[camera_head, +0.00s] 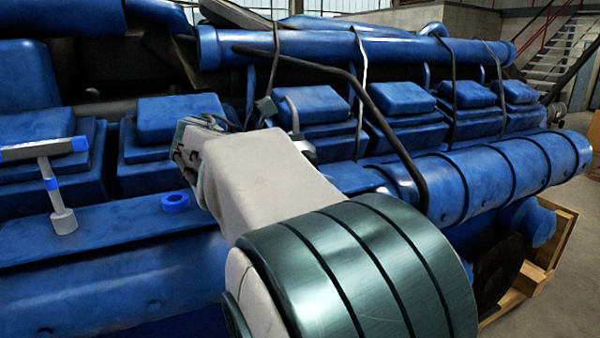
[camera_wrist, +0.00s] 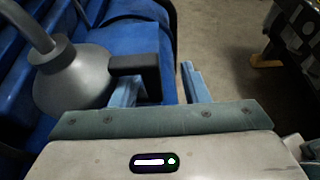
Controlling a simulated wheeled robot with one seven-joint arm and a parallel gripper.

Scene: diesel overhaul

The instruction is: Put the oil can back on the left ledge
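The grey oil can (camera_wrist: 75,80) has a round body, a curved spout and a black handle (camera_wrist: 140,65); it is at the left in the wrist view. In the head view only its bent spout (camera_head: 293,112) and a bit of metal show behind my arm. My gripper (camera_wrist: 160,88) has its two fingers apart, with the handle's downward part between them. A gap shows on the right finger's side; contact on the left cannot be told. In the head view the wrist hides most of the can. A flat blue ledge (camera_head: 115,222) runs along the engine at the left.
A grey T-shaped tool with blue bands (camera_head: 60,190) stands on the ledge at far left. A blue ring (camera_head: 175,201) lies near my wrist. Blue engine covers (camera_head: 310,105), a long blue pipe (camera_head: 500,175) and dark hoses surround the arm. Open floor lies at right.

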